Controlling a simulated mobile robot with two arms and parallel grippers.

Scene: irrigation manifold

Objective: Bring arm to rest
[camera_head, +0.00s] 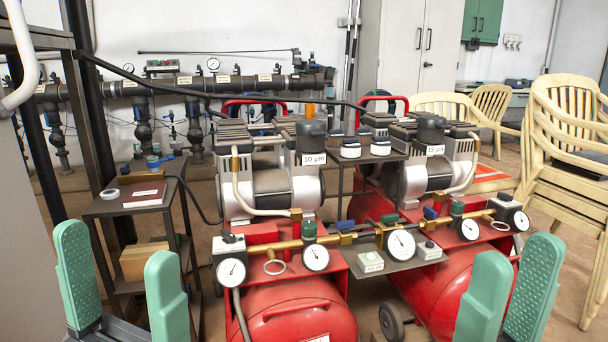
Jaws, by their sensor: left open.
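My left gripper (118,248) is at the lower left with its two green fingers pointing up. The fingers are clearly apart, with nothing between them. It is in front of the small dark shelf stand. My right gripper (517,252) is at the lower right, in front of the right red compressor (455,285). Its green fingers are apart, and the dotted pad of the farther one shows. It holds nothing that I can see. Most of both arms is out of view.
The left red compressor (295,312) stands between my grippers, with brass fittings and gauges (316,258) on top. Stacked cream chairs (572,170) stand at right. A pipe manifold (215,84) runs along the back wall.

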